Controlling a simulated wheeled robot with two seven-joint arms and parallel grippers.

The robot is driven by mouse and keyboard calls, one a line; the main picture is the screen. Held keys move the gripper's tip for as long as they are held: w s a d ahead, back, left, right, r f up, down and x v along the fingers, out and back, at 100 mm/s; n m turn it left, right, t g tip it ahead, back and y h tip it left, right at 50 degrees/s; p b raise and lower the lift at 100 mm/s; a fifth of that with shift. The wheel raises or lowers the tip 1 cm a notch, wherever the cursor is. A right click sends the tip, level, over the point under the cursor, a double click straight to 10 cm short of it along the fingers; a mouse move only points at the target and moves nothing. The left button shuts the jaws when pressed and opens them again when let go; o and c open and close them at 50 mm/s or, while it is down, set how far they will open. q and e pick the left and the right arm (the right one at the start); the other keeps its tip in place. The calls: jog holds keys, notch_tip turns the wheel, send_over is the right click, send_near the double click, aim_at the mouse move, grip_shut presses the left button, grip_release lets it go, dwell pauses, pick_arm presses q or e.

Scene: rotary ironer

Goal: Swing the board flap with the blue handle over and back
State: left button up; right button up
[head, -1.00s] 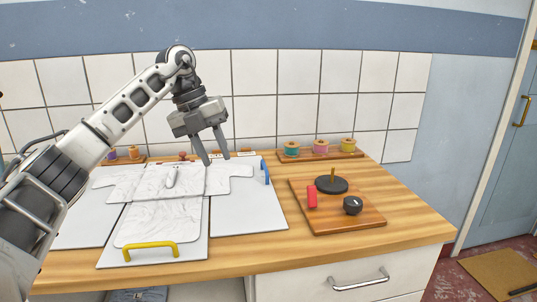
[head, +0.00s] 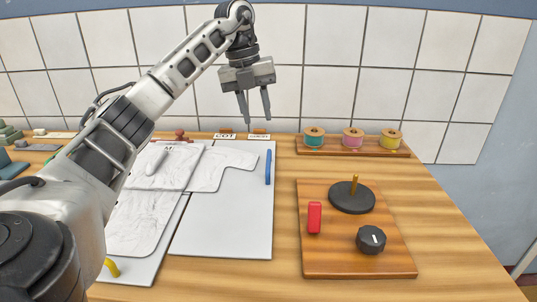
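The right white board flap (head: 236,210) lies flat on the wooden table, with the blue handle (head: 268,167) upright along its right edge. A white shirt-like cloth (head: 212,167) lies over its upper left part and over the middle board. The yellow handle (head: 111,267) shows at the lower left, partly hidden by my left arm. My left gripper (head: 255,107) hangs fingers down above the far edge of the boards, up and left of the blue handle. Its two fingers are apart with nothing between them. My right gripper is out of view.
A wooden panel (head: 317,263) with a red block (head: 314,217), a black dial (head: 371,240) and a black disc with a peg (head: 352,197) lies right of the flap. Several thread spools stand on a rack (head: 372,151) behind it. A tiled wall rises at the back.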

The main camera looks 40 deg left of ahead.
aim_at(268, 159)
pick_arm(q)
jog(key=f, duration=0.3)
jog(key=w+d+f, duration=0.1)
jog(key=f, duration=0.6)
jog(key=shift+w+d+f, duration=0.25)
jog(key=shift+d, duration=0.05)
grip_shut()
